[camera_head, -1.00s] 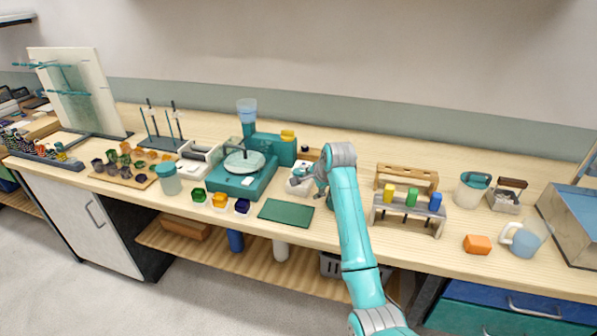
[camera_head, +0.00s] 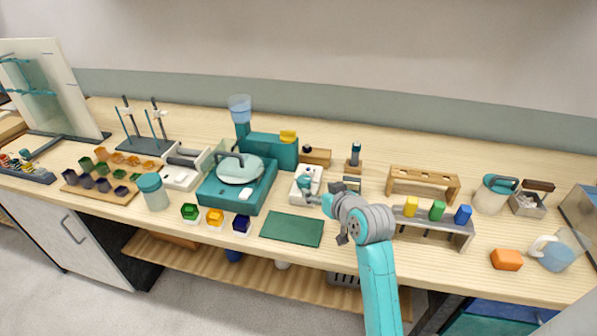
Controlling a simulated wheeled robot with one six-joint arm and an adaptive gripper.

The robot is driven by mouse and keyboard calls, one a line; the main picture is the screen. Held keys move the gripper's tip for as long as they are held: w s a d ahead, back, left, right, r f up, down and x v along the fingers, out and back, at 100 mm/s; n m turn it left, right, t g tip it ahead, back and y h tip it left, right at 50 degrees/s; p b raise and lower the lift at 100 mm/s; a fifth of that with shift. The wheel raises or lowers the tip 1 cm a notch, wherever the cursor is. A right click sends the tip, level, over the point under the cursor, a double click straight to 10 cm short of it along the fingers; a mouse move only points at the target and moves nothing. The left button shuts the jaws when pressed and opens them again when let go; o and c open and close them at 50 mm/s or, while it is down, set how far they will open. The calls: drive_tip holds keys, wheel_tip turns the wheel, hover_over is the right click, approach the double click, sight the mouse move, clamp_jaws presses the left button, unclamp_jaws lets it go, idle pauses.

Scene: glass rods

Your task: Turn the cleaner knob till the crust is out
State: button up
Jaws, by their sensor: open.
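The cleaner is not clear by sight. A teal box-shaped unit (camera_head: 212,190) with a pale round lid (camera_head: 240,169) and dark handle stands left of centre. A small white device (camera_head: 300,188) with dark and teal parts sits to its right. I cannot make out which part is the knob, and no crust can be made out. My gripper (camera_head: 342,239) is open and empty, small and partly hidden by my grey wrist. It appears near the front of the bench, right of the green mat, apart from the teal unit.
The green mat (camera_head: 292,229) lies in front of the white device. A grey rack (camera_head: 448,231) with coloured blocks stands right of my wrist. Green, orange and dark blue (camera_head: 241,225) cups line the front. A teal machine (camera_head: 270,150) with a clear hopper stands behind.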

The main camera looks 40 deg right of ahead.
sight(305, 181)
drive_tip(key=shift+n, duration=0.3)
drive_tip(key=x, duration=1)
drive_tip(key=shift+w+r, duration=0.15)
drive_tip(key=shift+w, duration=0.15)
drive_tip(key=shift+d, duration=0.1)
drive_tip(key=c, duration=1.2)
